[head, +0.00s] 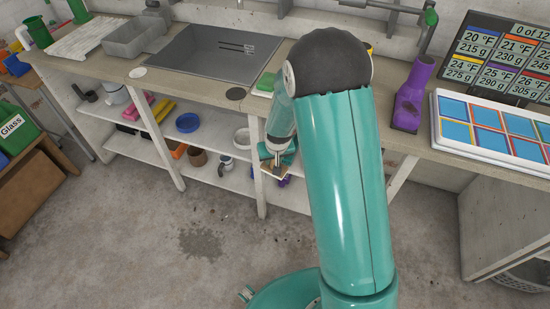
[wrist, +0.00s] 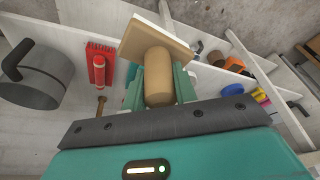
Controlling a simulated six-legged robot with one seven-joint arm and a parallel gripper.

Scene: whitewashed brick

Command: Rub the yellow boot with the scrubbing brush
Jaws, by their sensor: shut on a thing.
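My gripper (wrist: 158,88) is shut on a wooden tool with a round tan handle (wrist: 158,72) and a flat, square pale board (wrist: 152,42). No bristles show on it, so I cannot tell if it is the scrubbing brush. In the head view my gripper (head: 277,158) holds this tool low, in front of the shelves under the counter. A small yellow patch (head: 369,49) shows behind my arm at the back of the counter; it may be the yellow boot, mostly hidden. A purple boot (head: 410,95) stands upright on the counter, right of my arm.
A sink (head: 215,55) lies left of my arm. A tray of coloured squares (head: 495,127) and a display board (head: 500,60) are at right. The lower shelves hold several items, including a blue bowl (head: 187,122). A grey pot (wrist: 35,82) and red ridged item (wrist: 99,65) are near my gripper.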

